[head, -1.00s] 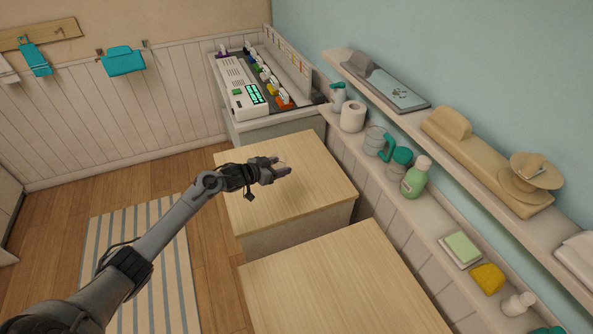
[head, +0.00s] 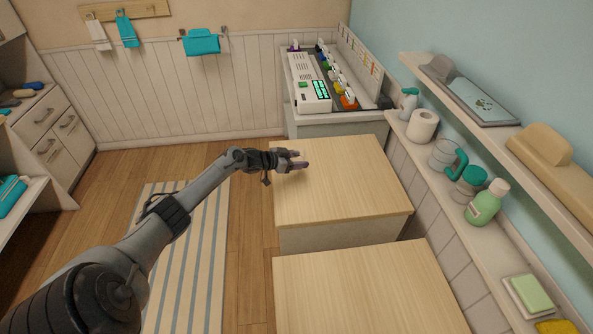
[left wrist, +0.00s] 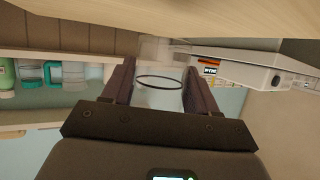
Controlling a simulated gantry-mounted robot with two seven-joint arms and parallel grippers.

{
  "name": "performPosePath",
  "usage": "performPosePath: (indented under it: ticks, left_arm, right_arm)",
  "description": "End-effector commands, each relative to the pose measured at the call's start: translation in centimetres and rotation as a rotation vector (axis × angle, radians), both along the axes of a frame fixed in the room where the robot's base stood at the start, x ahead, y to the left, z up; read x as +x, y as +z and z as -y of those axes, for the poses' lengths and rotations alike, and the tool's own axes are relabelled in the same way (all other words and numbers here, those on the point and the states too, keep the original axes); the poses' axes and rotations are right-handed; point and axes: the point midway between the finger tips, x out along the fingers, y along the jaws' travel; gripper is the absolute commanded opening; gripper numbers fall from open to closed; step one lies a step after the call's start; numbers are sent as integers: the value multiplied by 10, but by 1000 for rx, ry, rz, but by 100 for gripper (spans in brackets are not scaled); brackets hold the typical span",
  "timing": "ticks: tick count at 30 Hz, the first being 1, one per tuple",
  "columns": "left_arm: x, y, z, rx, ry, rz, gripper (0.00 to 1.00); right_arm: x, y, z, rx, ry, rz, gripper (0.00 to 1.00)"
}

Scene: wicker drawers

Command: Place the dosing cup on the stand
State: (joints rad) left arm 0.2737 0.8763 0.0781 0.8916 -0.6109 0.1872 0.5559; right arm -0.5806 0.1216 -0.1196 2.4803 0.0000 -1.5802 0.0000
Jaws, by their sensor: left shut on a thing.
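My left gripper (head: 301,160) is above the far wooden top, near its left back corner. In the left wrist view its two dark fingers (left wrist: 160,72) are shut on a clear cup (left wrist: 157,98) with a dark ring around it, which I take for the dosing cup. The cup sits between the fingers and is too small and clear to make out in the head view. I cannot make out which thing is the stand. My right gripper is not in view.
The far wooden top (head: 345,190) and near wooden top (head: 365,290) are bare. A white device (head: 309,85) and several coloured items stand on the back counter. The right ledge holds a paper roll (head: 422,126), jars and a green bottle (head: 484,206).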

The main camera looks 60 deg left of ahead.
Motion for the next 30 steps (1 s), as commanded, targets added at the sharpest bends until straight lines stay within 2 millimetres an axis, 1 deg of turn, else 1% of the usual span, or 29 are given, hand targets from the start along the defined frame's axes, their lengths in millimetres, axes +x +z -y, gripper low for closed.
performPosePath:
  ticks: [1, 5, 12, 15, 23, 28, 29, 30]
  left_arm:
    - [-1, -2, -3, 0, 1, 0, 25]
    - [-2, -5, -5, -1, 0, 1, 25]
    - [-2, -35, -5, -3, 1, 1, 25]
    - [-2, -42, -5, -1, 0, 1, 25]
    - [-2, -42, -5, 0, 0, 1, 25]
    - [-2, -47, -5, 0, 0, 1, 25]
    - [-2, -46, -5, 0, 0, 1, 62]
    - [-2, -45, -5, 0, 0, 0, 68]
  right_arm:
    - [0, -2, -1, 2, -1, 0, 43]
    - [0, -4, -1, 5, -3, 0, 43]
    - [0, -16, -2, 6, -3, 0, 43]
    - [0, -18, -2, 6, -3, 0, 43]
    - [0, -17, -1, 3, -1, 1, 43]
    - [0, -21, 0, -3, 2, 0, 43]
    - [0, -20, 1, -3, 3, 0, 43]
    - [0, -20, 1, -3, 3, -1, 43]
